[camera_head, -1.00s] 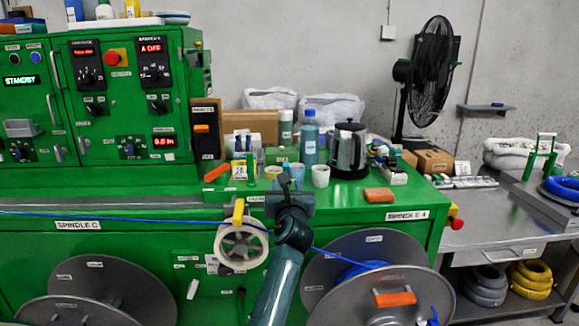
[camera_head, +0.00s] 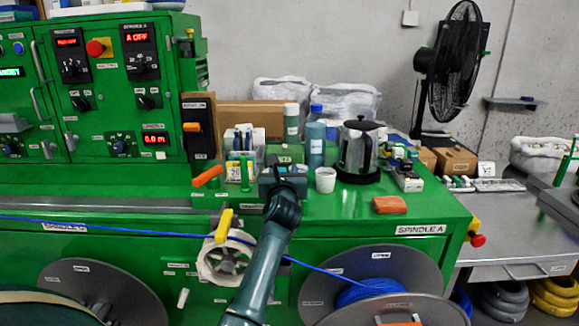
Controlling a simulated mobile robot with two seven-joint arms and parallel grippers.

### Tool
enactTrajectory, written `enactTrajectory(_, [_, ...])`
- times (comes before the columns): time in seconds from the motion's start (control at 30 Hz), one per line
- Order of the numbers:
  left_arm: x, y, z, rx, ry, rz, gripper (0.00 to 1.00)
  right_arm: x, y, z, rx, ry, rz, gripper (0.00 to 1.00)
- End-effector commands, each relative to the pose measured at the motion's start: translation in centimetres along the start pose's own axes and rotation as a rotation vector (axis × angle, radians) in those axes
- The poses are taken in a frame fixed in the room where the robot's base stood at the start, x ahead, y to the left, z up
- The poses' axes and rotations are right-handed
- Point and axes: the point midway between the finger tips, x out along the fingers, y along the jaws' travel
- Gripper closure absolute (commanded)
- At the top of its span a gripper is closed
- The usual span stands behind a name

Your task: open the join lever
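No label reading "join" can be made out, so I cannot tell which lever it names. An orange lever (camera_head: 207,176) sticks up at a slant from the green bench top, left of my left gripper. A yellow lever (camera_head: 224,224) stands tilted above a pale spoked wheel (camera_head: 225,259) on the bench front. My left gripper (camera_head: 283,178) is over the bench's front edge, right of both levers and apart from them. It points away from me, its fingers are mostly hidden, and I see nothing held. The blue cable (camera_head: 130,230) runs from the left past the wheel to a right spool (camera_head: 372,285). My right gripper is out of view.
A blue-grey bottle (camera_head: 315,146), a white cup (camera_head: 325,180) and a kettle (camera_head: 357,150) stand close behind and right of my gripper. An orange block (camera_head: 390,204) lies farther right. A green control cabinet (camera_head: 100,95) stands at the left.

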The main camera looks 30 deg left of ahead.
Motion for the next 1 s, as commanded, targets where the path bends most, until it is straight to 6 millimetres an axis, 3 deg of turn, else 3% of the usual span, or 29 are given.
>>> enactTrajectory(0.3, [0.04, 0.15, -0.01, 0.0, 0.0, 0.0, 0.6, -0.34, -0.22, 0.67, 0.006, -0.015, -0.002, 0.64])
enactTrajectory(0.8, [0.03, 0.14, -0.01, 0.0, 0.0, 0.0, 1.0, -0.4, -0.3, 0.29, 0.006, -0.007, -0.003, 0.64])
enactTrajectory(1.0, [0.04, 0.14, 0.01, 0.0, -0.001, 0.0, 1.0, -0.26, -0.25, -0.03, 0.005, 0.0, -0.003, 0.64])
